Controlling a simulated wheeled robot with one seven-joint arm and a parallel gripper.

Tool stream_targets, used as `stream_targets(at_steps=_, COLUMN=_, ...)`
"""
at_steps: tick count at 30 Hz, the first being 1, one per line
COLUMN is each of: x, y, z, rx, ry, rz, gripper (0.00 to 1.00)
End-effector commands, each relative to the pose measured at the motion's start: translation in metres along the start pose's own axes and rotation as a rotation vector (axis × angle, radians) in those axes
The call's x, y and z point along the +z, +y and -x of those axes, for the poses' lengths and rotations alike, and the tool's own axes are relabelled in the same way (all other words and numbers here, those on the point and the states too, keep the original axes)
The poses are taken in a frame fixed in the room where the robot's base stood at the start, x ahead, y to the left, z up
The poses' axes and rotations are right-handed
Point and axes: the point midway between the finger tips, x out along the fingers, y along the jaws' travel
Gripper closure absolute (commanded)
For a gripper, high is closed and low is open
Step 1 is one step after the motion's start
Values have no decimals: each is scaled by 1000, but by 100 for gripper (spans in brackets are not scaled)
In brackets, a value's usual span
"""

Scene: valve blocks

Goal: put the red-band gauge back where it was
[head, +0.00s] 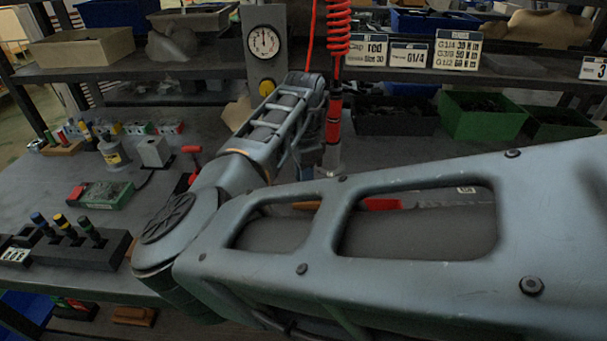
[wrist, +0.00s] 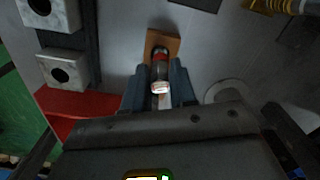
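The red-band gauge (wrist: 160,68) shows in the wrist view, with a dark body, a red band near its far end and a pale near end. My gripper (wrist: 160,76) has one finger on each side of it, and both look closed against it. A small brown block (wrist: 174,43) lies behind the gauge's far end; I cannot tell whether the gauge sits in it or hangs above it. In the head view, a dark rack (head: 66,252) at the left holds several gauges with coloured bands. My gripper's fingers are hidden behind my arm there.
In the wrist view, metal blocks with holes (wrist: 62,69) and a red part (wrist: 75,106) lie left. In the head view, a dial gauge (head: 264,42) and a red coiled hose (head: 337,35) stand near my forearm. Green bins (head: 481,125) stand behind.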

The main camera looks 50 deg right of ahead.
Motion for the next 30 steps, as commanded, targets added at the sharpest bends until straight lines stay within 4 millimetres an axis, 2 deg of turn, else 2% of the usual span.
stream_targets(at_steps=1, x=0, y=0, z=0, rx=0, ry=0, rz=0, gripper=69)
stream_targets(at_steps=5, x=0, y=0, z=0, rx=0, ry=0, rz=0, gripper=56)
stream_targets(at_steps=12, x=0, y=0, z=1, rx=-1, ry=0, rz=0, gripper=56)
stream_targets(at_steps=16, x=0, y=0, z=8, rx=-2, ry=1, rz=-1, gripper=56)
stream_targets(at_steps=20, x=0, y=-1, z=27, rx=-4, ry=1, rz=-2, gripper=56)
stream_targets(at_steps=30, x=0, y=-1, z=95, rx=-4, ry=0, rz=-2, gripper=56)
